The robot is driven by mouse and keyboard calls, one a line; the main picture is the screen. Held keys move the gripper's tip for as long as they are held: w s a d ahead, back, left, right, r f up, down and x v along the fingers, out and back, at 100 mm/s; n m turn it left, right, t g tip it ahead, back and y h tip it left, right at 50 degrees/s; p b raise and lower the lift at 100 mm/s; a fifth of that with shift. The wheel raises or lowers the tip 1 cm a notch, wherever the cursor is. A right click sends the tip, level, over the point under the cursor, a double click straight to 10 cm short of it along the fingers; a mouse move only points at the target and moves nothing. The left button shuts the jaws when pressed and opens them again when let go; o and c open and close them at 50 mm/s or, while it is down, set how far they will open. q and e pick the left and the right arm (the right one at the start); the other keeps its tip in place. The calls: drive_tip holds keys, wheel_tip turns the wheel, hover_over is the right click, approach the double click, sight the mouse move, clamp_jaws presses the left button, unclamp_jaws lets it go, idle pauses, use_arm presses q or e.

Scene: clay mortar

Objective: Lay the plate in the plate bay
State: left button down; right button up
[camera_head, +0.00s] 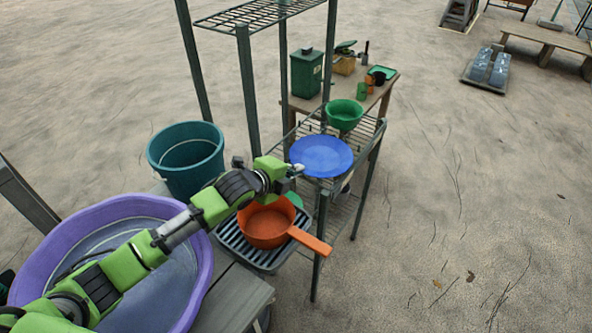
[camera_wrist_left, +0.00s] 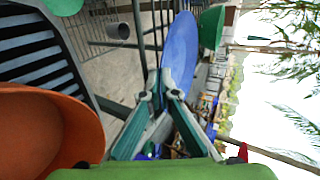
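The blue plate (camera_head: 321,156) is held out near level beside the metal wire rack, by its left edge. My left gripper (camera_head: 298,171) is shut on that edge. In the left wrist view the fingers (camera_wrist_left: 163,88) pinch the rim of the plate (camera_wrist_left: 180,52). The wire rack (camera_head: 365,140) has a mesh shelf behind and below the plate, which hides part of it. I cannot tell which part is the plate bay. My right gripper is not in view.
An orange saucepan (camera_head: 264,225) stands on a dark slatted drainer (camera_head: 240,243) below my left forearm. A green bowl (camera_head: 344,113) sits on the rack behind the plate. A teal bucket (camera_head: 187,160) and purple tub (camera_head: 195,290) are at left. Open sand lies right.

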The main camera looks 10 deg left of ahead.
use_arm(q)
drive_tip(key=c, duration=2.6)
unclamp_jaws()
drive_tip(key=shift+o, duration=0.2)
drive_tip(key=v, duration=1.2)
drive_tip(key=shift+a+r, duration=0.1)
drive_tip(key=shift+r, duration=0.05)
